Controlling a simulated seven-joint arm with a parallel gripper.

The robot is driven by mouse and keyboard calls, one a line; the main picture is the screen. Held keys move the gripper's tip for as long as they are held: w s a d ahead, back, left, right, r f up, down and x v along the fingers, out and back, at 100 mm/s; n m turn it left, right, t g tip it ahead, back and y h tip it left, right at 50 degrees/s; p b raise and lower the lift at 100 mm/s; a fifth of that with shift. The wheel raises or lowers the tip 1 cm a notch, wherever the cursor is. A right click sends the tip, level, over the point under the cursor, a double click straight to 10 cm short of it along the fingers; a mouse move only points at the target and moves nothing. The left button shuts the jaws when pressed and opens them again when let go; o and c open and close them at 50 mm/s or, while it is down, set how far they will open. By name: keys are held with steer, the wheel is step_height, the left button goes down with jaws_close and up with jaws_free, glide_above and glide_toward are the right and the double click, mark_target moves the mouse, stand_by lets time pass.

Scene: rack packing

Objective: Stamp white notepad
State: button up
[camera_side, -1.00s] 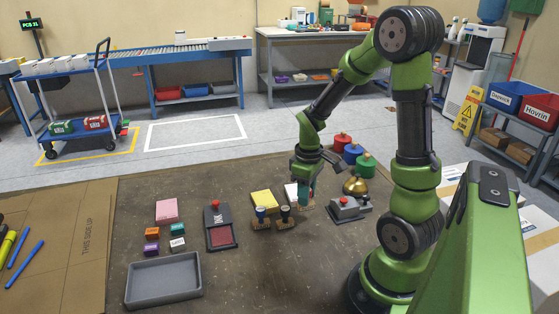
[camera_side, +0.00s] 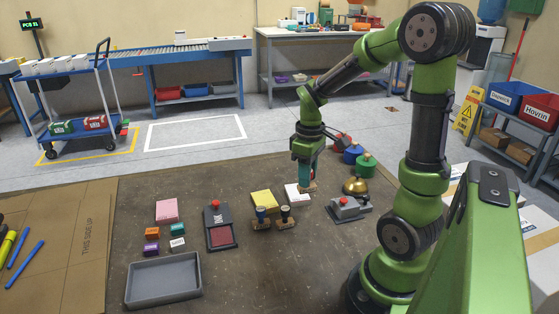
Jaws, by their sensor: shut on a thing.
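The white notepad (camera_side: 296,198) lies on the dark work mat, right of a yellow notepad (camera_side: 264,198). My gripper (camera_side: 306,172) is shut on a stamp with a wooden base (camera_side: 309,187); a teal part shows between the jaws. The stamp hangs upright at the notepad's far right corner and seems clear of it; the exact height is hard to tell. I cannot make out a mark on the notepad's face. Two more stamps, one blue-handled (camera_side: 261,213) and one black-handled (camera_side: 285,212), stand in front of the yellow notepad. An open ink pad (camera_side: 223,236) shows red.
A grey device with a red button (camera_side: 345,208) and a brass bell (camera_side: 356,185) stand at right. Blue (camera_side: 352,155) and green (camera_side: 365,167) knobbed containers are behind. A pink notepad (camera_side: 167,210), small blocks (camera_side: 177,244) and a grey tray (camera_side: 163,295) are at left.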

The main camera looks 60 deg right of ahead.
steer(key=shift+w+a+f, duration=0.1)
steer(key=shift+w+a, duration=0.05)
steer(key=shift+a, duration=0.1)
steer(key=w+a+n, duration=0.1)
steer(key=w+a, duration=0.1)
steer(key=w+a+f+n, duration=0.1)
steer(key=w+a+n, duration=0.1)
steer(key=w+a, duration=0.1)
steer(key=w+a+n, duration=0.1)
steer(key=w+a, duration=0.2)
steer(key=shift+w+f, duration=0.1)
steer(key=shift+f, duration=0.3)
steer(key=w+a+n, duration=0.5)
steer(key=w+a, duration=0.3)
steer(key=shift+s+a+f, duration=0.1)
steer(key=shift+s+f, duration=0.05)
steer(key=shift+f, duration=1.3)
steer(key=shift+s+f, duration=0.15)
steer(key=shift+f, duration=1.25)
steer(key=shift+f, duration=0.6)
step_height(320, 180, up, 7)
steer(key=shift+r, duration=0.1)
